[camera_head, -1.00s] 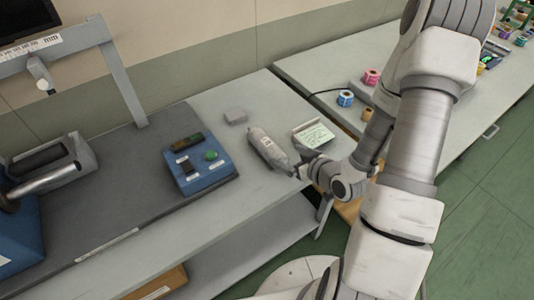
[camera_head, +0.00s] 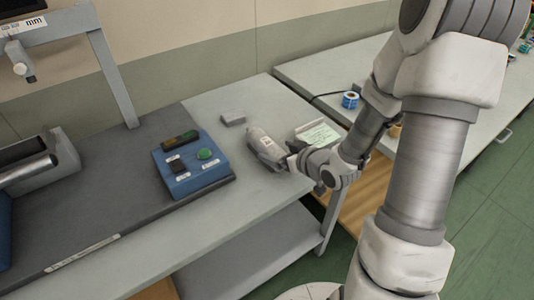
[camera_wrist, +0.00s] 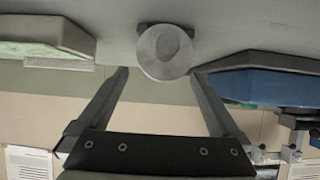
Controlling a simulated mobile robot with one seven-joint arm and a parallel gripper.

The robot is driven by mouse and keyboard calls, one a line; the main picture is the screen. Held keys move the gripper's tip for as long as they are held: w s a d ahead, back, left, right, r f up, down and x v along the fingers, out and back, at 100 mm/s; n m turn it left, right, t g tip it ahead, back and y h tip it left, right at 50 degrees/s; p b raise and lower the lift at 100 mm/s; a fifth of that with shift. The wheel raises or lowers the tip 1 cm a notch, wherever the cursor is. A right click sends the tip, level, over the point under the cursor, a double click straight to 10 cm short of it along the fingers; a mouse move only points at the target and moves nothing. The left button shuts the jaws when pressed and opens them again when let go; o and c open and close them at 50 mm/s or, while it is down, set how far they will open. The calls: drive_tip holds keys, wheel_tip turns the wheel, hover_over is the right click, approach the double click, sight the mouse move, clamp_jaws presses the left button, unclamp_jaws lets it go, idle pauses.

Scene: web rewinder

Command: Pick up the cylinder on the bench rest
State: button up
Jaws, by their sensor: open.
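The grey-white cylinder (camera_head: 261,142) lies on its side on the light bench, between the blue control box and the tilted green-faced block. In the wrist view its round end face (camera_wrist: 165,52) points at my gripper. My gripper (camera_wrist: 158,73) is open, with one finger on either side of that end. In the head view my gripper (camera_head: 287,160) is at the cylinder's near end, and its fingers are partly hidden. I cannot tell whether they touch the cylinder. The bench rest under the cylinder is not clearly visible.
The blue control box (camera_head: 193,162) with a green button stands left of the cylinder. The tilted green-faced block (camera_head: 318,133) is close on the right. A small grey block (camera_head: 233,119) lies behind.

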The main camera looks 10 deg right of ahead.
sight(267, 146)
drive_tip(key=shift+b+x, duration=0.55)
drive_tip(key=shift+x, duration=2.55)
drive_tip(key=shift+a+r, duration=0.1)
drive_tip(key=shift+r, duration=0.1)
clamp_jaws()
